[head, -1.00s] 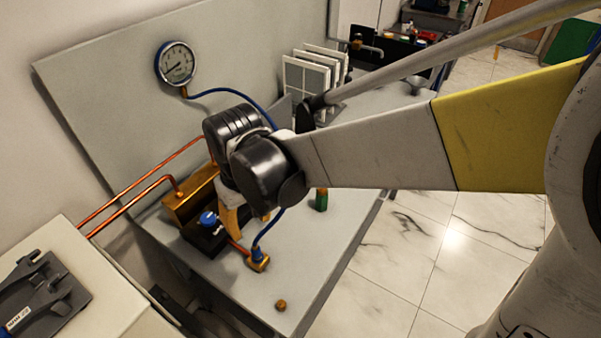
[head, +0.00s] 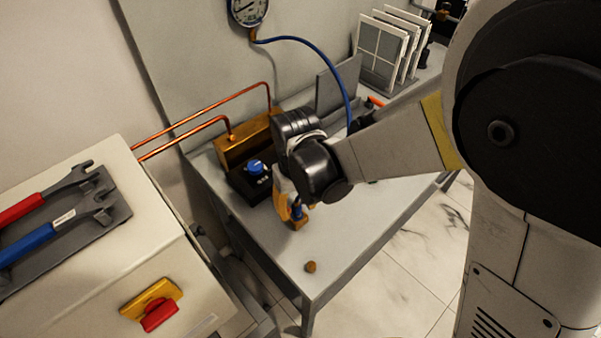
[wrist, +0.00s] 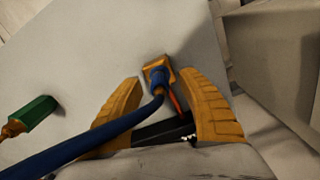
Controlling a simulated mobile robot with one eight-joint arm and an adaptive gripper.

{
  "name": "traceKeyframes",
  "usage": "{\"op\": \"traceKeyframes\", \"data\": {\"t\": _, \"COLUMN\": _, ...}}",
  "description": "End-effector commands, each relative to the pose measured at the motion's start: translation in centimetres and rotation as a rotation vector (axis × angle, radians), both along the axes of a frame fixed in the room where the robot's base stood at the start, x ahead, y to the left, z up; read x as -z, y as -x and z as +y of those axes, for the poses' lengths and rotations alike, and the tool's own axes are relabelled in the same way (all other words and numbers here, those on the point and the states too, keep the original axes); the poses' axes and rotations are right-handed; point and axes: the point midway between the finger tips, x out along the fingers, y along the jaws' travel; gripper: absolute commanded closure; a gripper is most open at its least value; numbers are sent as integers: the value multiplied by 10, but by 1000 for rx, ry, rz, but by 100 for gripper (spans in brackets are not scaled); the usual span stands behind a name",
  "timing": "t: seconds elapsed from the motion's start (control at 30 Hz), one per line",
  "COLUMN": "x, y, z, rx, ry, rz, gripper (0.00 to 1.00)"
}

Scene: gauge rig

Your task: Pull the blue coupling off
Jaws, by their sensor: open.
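The blue coupling (wrist: 160,79) sits on a brass fitting (wrist: 155,63) on the grey table, with the blue hose (wrist: 92,141) running from it toward the lower left in the wrist view. My gripper (wrist: 163,82) is open, its yellow fingers on either side of the hose and coupling. I cannot tell whether either finger touches them. In the head view, my gripper (head: 288,207) reaches down at the coupling (head: 297,212), above the brass fitting (head: 298,223). My wrist hides part of the hose there.
A black box with a blue knob (head: 256,167) and a brass block (head: 248,142) stand left of my gripper. A small brown knob (head: 310,267) lies nearer the table's front edge. A green-bodied part (wrist: 36,112) lies left in the wrist view. A gauge (head: 248,9) hangs behind.

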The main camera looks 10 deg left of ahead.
Motion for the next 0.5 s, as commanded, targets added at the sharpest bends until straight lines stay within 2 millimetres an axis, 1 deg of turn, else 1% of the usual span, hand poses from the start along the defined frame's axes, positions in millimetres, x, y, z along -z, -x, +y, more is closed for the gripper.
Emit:
{"op": "traceKeyframes", "data": {"t": 0.27, "x": 2, "y": 0, "z": 0, "rx": 0, "ry": 0, "rz": 0, "gripper": 54}}
{"op": "traceKeyframes", "data": {"t": 0.3, "x": 2, "y": 0, "z": 0, "rx": 0, "ry": 0, "rz": 0, "gripper": 55}}
{"op": "traceKeyframes", "data": {"t": 0.37, "x": 2, "y": 0, "z": 0, "rx": 0, "ry": 0, "rz": 0, "gripper": 74}}
{"op": "traceKeyframes", "data": {"t": 0.4, "x": 2, "y": 0, "z": 0, "rx": 0, "ry": 0, "rz": 0, "gripper": 86}}
{"op": "traceKeyframes", "data": {"t": 0.43, "x": 2, "y": 0, "z": 0, "rx": 0, "ry": 0, "rz": 0, "gripper": 95}}
{"op": "traceKeyframes", "data": {"t": 0.47, "x": 2, "y": 0, "z": 0, "rx": 0, "ry": 0, "rz": 0, "gripper": 100}}
{"op": "traceKeyframes", "data": {"t": 0.5, "x": 2, "y": 0, "z": 0, "rx": 0, "ry": 0, "rz": 0, "gripper": 100}}
